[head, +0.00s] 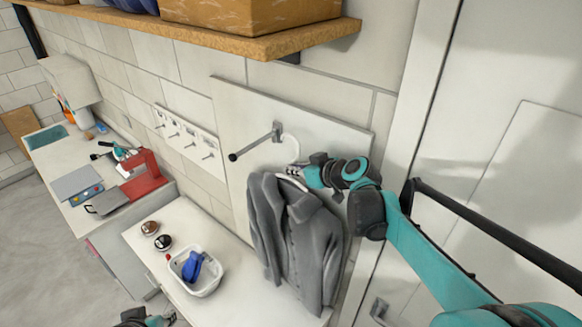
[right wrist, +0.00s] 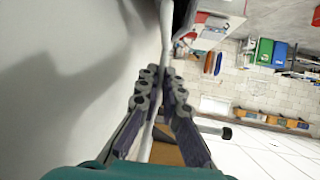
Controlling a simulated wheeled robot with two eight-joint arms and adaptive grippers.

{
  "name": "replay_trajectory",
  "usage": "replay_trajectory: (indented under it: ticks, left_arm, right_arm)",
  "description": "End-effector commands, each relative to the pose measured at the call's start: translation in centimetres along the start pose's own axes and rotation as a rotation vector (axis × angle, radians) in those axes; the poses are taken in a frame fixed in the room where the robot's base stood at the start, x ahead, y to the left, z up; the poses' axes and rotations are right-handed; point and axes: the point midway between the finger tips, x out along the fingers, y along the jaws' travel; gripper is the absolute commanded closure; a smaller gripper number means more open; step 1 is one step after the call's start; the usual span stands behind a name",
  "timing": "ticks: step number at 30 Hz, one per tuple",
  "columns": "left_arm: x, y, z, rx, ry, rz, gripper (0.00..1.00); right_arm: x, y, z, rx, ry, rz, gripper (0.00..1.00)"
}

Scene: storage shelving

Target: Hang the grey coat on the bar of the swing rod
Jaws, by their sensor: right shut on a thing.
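The grey coat (head: 295,235) hangs upright on a white hanger in front of the wall panel. My right gripper (head: 299,172) is shut on the hanger just above the coat's collar. In the right wrist view, the gripper's fingers (right wrist: 160,95) close around the pale hanger (right wrist: 168,50). The hanger's hook (head: 292,146) stands up just right of the swing rod's wall mount. The swing rod's bar (head: 255,143) sticks out from the panel toward the lower left, with a dark round end. The hook appears apart from the bar. My left gripper (head: 148,318) is partly cut off at the bottom edge.
A wooden shelf (head: 270,42) with boxes overhangs the panel. A hook rack (head: 186,135) is left of it. Below, a white counter (head: 190,219) holds a white basket (head: 207,284) and two small round jars. A white door (head: 505,150) is on the right.

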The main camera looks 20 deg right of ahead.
Motion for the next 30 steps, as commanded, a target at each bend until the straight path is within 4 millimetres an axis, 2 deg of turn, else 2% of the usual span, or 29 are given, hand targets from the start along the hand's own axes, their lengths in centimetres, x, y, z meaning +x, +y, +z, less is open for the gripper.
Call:
replay_trajectory:
  ticks: [30]
  left_arm:
    - [0.1, 0.0, 0.1, 0.000, 0.000, 0.000, 0.67]
  right_arm:
    - [6.6, -1.4, -3.6, 0.000, 0.002, 0.000, 1.00]
